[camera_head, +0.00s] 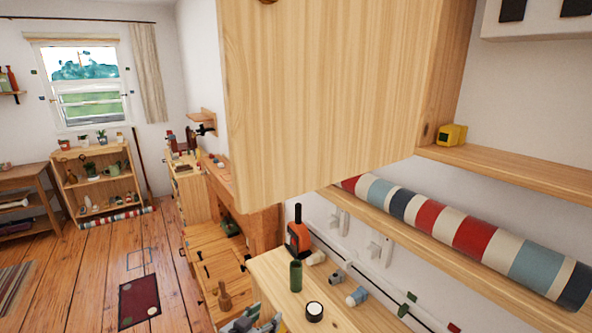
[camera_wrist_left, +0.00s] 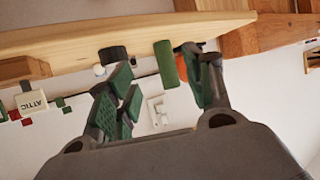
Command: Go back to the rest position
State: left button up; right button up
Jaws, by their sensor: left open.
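My left gripper (camera_wrist_left: 158,80) is open in the left wrist view, its green-padded fingers spread apart. A green bottle (camera_wrist_left: 165,64) shows between the fingertips in the picture, beyond them, and the jaws hold nothing. The left wrist view is upside down. In the head view, the same green bottle (camera_head: 295,277) stands upright on the wooden bench top. The left gripper is hard to make out at the bottom edge of the head view. My right gripper shows in neither view.
On the bench top (camera_head: 268,272) stand an orange tool (camera_head: 298,236), a black-rimmed round cap (camera_head: 314,311) and small fittings. A large wooden cabinet (camera_head: 330,95) overhangs it. A striped roll (camera_head: 470,235) lies on the right shelf. Open floor (camera_head: 95,262) lies at left.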

pick_arm(q)
jog(key=s+a+f+n+g+y, duration=0.2)
jog(key=s+a+f+g+y, duration=0.15)
jog(key=s+a, duration=0.55)
jog(key=s+a+f+n+g+y, duration=0.1)
jog(key=s+a+f+g+y, duration=0.3)
jog(key=s, duration=0.8)
notch_tip(320, 180, down, 32)
jog(key=s+g+h, duration=0.2)
jog(key=s, duration=0.1)
jog(key=s+a+f, duration=0.2)
jog(key=s+f, duration=0.8)
jog(key=s, duration=0.1)
jog(key=s+a+f+g, duration=0.1)
jog(key=s+a+f, duration=0.1)
jog(key=s+f, duration=0.7)
jog(key=shift+s+a+f, duration=0.35)
jog(key=shift+s+f, duration=0.05)
jog(key=shift+s, duration=0.7)
jog(key=shift+w+y, duration=0.15)
jog(key=shift+y, duration=0.1)
